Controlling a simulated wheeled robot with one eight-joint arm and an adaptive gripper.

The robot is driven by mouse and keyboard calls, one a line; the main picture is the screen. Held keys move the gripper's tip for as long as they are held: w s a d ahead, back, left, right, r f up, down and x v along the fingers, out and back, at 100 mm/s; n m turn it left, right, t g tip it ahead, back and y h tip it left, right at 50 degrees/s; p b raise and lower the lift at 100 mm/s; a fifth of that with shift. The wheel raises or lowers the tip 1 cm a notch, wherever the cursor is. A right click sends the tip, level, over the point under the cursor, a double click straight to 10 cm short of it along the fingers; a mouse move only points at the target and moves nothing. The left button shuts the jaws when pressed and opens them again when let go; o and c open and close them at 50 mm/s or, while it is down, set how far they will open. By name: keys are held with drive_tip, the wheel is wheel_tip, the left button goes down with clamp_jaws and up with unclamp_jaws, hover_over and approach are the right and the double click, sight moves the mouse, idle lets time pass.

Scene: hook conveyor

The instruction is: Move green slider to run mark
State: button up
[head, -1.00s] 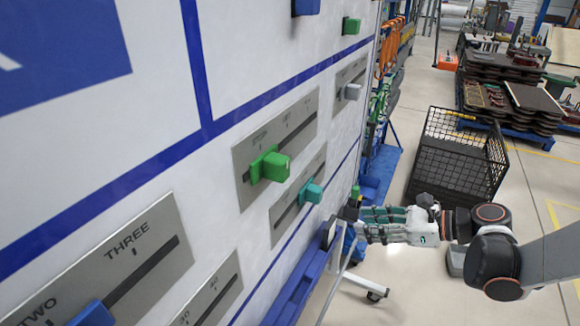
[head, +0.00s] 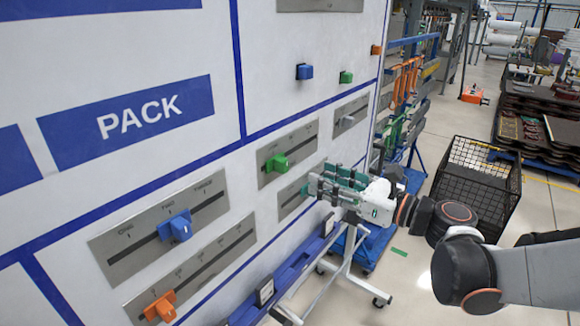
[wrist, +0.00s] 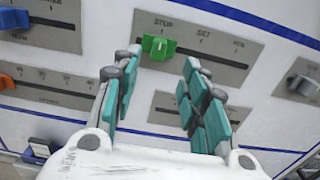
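The green slider (head: 277,163) is a bright green knob on a grey plate (head: 302,152) with a dark slot, mounted on the white wall panel. In the wrist view the green slider (wrist: 157,46) sits at the left end of its slot, under the STOP mark. SET is printed in the middle and the RUN mark (wrist: 238,44) at the right end. My gripper (head: 322,186) is just right of and below the slider in the head view. In the wrist view my gripper (wrist: 160,60) has its two teal-padded fingers wide apart and empty, with the slider framed beyond the tips.
A blue slider (head: 180,226) and an orange slider (head: 160,306) are lower left on the panel. A grey slider (head: 347,121) and a smaller green block (head: 346,77) are farther right. Another plate (wrist: 170,108) lies under the green slider's plate. A black mesh crate (head: 475,180) stands on the floor.

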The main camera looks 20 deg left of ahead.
sight(287, 164)
drive_tip(key=x, duration=1.1)
drive_tip(key=shift+b, duration=0.35)
clamp_jaws()
